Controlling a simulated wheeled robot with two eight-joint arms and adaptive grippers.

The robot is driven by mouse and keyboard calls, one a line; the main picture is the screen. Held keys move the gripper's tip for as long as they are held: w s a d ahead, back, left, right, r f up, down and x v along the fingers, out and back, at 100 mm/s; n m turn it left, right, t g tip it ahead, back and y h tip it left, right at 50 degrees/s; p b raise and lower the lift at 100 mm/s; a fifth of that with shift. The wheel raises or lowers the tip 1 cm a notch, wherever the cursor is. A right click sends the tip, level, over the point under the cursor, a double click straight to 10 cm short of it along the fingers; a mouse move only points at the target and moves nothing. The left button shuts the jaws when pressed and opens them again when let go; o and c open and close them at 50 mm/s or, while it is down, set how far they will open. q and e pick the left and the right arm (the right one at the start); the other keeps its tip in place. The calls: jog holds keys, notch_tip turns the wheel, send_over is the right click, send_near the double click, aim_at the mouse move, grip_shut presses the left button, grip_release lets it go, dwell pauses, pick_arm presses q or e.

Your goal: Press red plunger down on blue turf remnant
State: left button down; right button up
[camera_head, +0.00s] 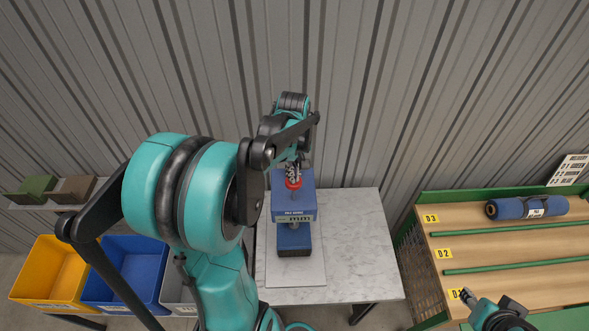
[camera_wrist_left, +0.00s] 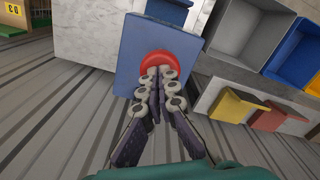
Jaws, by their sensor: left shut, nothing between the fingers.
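The red plunger (camera_head: 293,184) sits on top of a blue thickness gauge (camera_head: 294,204) with an "mm" display. It also shows as a red dome in the left wrist view (camera_wrist_left: 160,61). A blue piece (camera_head: 294,236), which looks like the turf remnant, lies under and in front of the gauge head, with a dark front edge. My left gripper (camera_head: 293,176) is shut and empty, pointing down with its fingertips at the plunger. In the left wrist view the fingertips (camera_wrist_left: 160,74) overlap the dome; whether they press it is unclear. Part of my right arm shows at bottom right.
The gauge stands on a marble-topped table (camera_head: 352,235). Left are yellow (camera_head: 45,268), blue (camera_head: 118,290) and grey (camera_head: 176,290) bins, with green (camera_head: 38,186) and brown (camera_head: 76,188) samples above. Right, a rack (camera_head: 490,262) holds a blue roll (camera_head: 515,208). A ribbed wall stands behind.

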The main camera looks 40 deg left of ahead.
pick_arm(q)
jog(key=shift+f+b, duration=1.05)
jog(key=shift+f, duration=0.35)
notch_tip(320, 180, up, 15)
jog(key=p, duration=1.1)
